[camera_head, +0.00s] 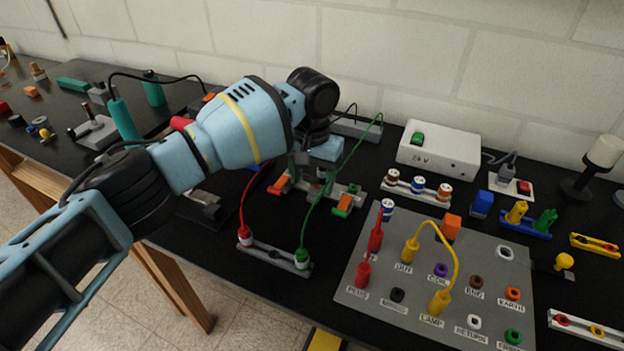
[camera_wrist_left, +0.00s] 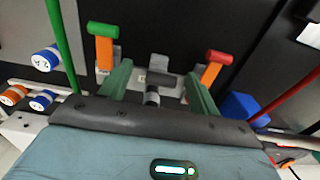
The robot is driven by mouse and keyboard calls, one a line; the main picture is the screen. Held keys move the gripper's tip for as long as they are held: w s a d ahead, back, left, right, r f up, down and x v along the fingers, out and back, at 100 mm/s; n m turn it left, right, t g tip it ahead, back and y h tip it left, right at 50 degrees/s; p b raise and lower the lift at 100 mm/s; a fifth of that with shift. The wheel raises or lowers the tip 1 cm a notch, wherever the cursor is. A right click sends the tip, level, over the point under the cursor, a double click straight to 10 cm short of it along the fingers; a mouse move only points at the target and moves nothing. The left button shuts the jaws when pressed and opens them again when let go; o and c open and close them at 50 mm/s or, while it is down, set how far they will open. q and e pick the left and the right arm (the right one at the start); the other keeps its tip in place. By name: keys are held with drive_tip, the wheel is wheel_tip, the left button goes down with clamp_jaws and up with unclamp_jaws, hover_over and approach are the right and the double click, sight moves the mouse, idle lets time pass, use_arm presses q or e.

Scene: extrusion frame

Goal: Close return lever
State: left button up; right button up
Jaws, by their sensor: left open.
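A grey connector block (camera_head: 318,190) lies on the black bench under my left gripper. It carries an orange lever with a red end (camera_head: 280,183) and an orange lever with a green end (camera_head: 343,203). In the left wrist view the green-ended lever (camera_wrist_left: 104,48) is at the left and the red-ended lever (camera_wrist_left: 214,67) at the right. My left gripper (camera_wrist_left: 157,84) is open and empty, its fingers spread over the block between the two levers. It also shows in the head view (camera_head: 312,170). I cannot tell which lever is the return one. My right gripper is not in view.
Red (camera_head: 262,187) and green (camera_head: 338,172) leads run up from a grey terminal strip (camera_head: 272,262) in front of the block. A grey labelled socket panel (camera_head: 375,285) lies to the right, a white power box (camera_head: 438,150) behind. Black bench is bare between block and panel.

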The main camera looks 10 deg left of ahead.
use_arm(q)
drive_tip(key=shift+f, duration=0.55)
